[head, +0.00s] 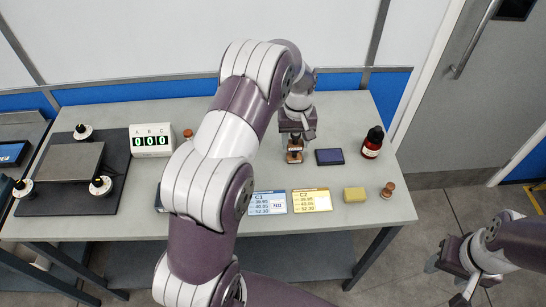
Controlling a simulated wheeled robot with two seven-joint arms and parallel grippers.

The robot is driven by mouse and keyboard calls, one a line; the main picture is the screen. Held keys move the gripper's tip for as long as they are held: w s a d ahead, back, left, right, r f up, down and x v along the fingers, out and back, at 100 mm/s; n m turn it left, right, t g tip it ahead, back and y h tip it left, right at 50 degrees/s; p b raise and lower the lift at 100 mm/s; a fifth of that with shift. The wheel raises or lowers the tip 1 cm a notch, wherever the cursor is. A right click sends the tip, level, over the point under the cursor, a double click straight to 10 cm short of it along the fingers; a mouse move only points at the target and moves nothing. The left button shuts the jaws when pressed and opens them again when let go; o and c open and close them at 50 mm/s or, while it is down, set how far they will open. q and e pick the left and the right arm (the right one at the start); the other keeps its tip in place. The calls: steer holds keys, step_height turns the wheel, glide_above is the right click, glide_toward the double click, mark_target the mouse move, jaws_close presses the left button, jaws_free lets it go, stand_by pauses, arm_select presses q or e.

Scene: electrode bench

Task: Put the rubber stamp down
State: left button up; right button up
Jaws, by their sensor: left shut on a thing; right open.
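My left gripper (296,136) points down over the back middle of the bench and is shut on the rubber stamp (294,156), a small brown wooden piece showing just below the fingers. The stamp is close to the bench top; I cannot tell whether it touches it. It is left of a dark blue pad (329,157). My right gripper (460,272) is open and empty, off the bench at the lower right.
The grey bench (340,230) also holds cards C1 (268,203) and C2 (312,200), a yellow block (355,194), a wooden-handled piece (388,189), a dark red bottle (372,143), a counter reading 000 (152,140) and a black platform (117,160). My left arm hides the bench's middle.

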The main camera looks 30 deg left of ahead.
arm_select(q)
steer(key=p, duration=0.1)
glide_above(270, 161)
step_height(270, 161, down, 3)
steer(key=shift+d+f, duration=0.15)
steer(key=shift+f, duration=0.05)
steer(key=shift+a+f, duration=0.25)
steer(key=shift+f, duration=0.05)
step_height(270, 161, down, 4)
steer(key=shift+d+r+p, duration=0.1)
steer(key=shift+p, duration=0.6)
steer(key=shift+f, duration=0.3)
steer(key=o, duration=0.9)
steer(key=shift+c, duration=0.2)
arm_select(e)
steer(key=r, duration=0.3)
steer(key=shift+s+a, duration=0.1)
steer(key=shift+a, duration=0.15)
